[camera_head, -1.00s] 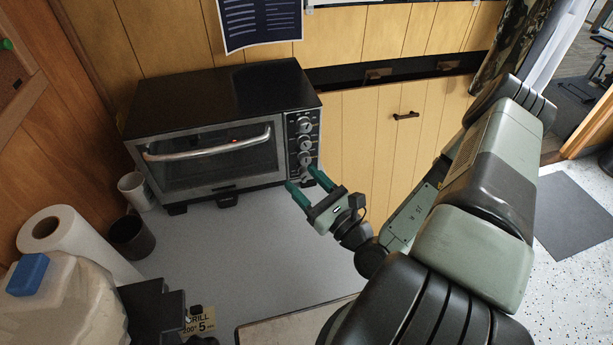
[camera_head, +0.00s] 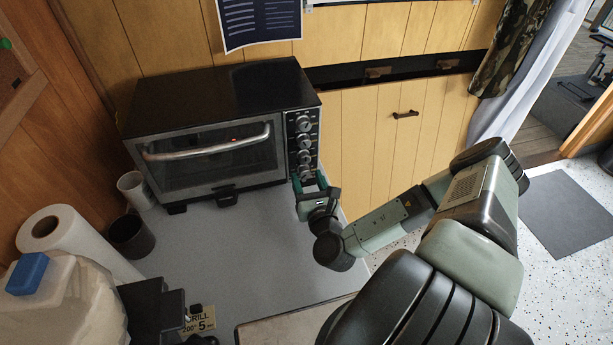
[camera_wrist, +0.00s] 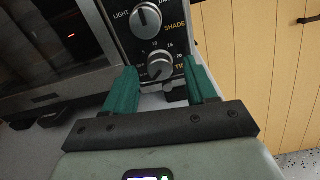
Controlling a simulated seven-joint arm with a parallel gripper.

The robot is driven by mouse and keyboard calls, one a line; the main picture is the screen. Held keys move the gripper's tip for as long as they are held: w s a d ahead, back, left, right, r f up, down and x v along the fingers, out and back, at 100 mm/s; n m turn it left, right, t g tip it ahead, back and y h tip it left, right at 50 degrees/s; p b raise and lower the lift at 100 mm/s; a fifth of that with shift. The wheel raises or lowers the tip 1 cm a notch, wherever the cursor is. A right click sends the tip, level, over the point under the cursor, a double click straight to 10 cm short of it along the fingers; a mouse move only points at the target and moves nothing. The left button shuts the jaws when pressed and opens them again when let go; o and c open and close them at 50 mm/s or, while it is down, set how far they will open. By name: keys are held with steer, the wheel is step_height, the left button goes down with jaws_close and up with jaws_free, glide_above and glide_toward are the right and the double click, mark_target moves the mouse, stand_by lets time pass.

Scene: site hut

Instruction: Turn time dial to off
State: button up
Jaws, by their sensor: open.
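The toaster oven (camera_head: 215,125) stands on the counter, with a column of several knobs down the right side of its front. In the wrist view the lowest knob is the time dial (camera_wrist: 160,66), a round silver knob with numbers around it and orange lettering partly hidden by a finger. The shade knob (camera_wrist: 146,18) is above it. My gripper (camera_head: 310,180) is at the lower right of the oven front. In the wrist view its green fingers (camera_wrist: 162,88) are open, one to each side below the time dial, with nothing between them. I cannot tell whether they touch it.
A red light (camera_wrist: 71,36) glows at the oven door. The counter (camera_head: 235,250) before the oven is clear.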

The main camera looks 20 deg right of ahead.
steer(key=shift+w, duration=0.8)
jaws_close()
steer(key=shift+m, duration=0.3)
steer(key=m, duration=0.3)
steer(key=shift+m, duration=2.1)
